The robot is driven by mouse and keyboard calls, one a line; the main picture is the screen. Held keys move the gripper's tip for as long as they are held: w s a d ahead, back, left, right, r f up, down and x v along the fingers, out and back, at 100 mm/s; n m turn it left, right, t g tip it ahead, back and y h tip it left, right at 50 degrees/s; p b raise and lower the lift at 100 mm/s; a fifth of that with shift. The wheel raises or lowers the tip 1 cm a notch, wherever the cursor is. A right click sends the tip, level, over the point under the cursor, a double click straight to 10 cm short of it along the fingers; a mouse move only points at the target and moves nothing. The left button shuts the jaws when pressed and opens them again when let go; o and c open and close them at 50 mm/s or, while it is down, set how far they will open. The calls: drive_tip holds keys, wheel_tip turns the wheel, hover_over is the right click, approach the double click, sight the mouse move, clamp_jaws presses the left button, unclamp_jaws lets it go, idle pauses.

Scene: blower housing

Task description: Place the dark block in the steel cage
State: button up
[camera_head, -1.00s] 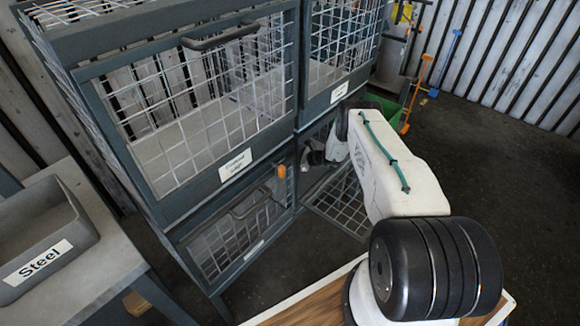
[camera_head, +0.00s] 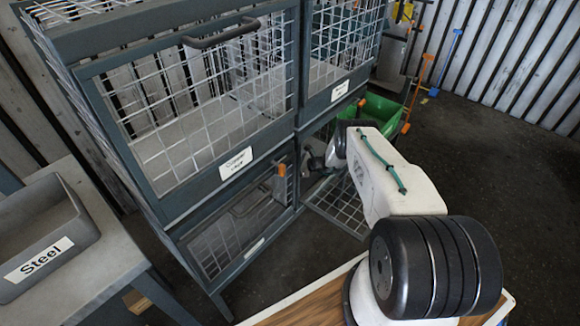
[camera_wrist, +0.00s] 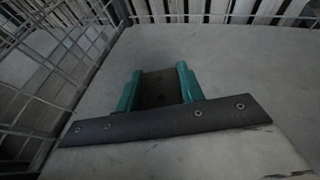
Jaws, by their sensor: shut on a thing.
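In the wrist view my gripper (camera_wrist: 159,78) has two teal fingers shut on the dark block (camera_wrist: 158,90), which sits between them. The block is over a pale grey cage floor (camera_wrist: 235,55), with wire mesh to the left; I cannot tell whether it touches the floor. In the head view my white arm reaches into the lower right cage (camera_head: 338,207), whose mesh door stands open. My gripper and the block are largely hidden there by the arm and frame. The label on this cage is not visible.
A grey bin labelled Steel (camera_head: 48,242) stands on a table at the left. The upper left cage (camera_head: 195,130) and upper right cage (camera_head: 345,45) are shut. A lower left cage (camera_head: 235,225) has an orange-tipped latch. A green bin (camera_head: 375,112) stands behind my arm.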

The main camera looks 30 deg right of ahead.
drive_tip(key=o, duration=1.1)
drive_tip(key=shift+s+f, duration=0.25)
drive_tip(key=shift+r, duration=0.2)
drive_tip(key=v, duration=0.4)
drive_tip(key=r+v, duration=0.1)
drive_tip(key=v, duration=0.2)
drive_tip(key=shift+d+r, duration=0.15)
drive_tip(key=shift+r, duration=0.05)
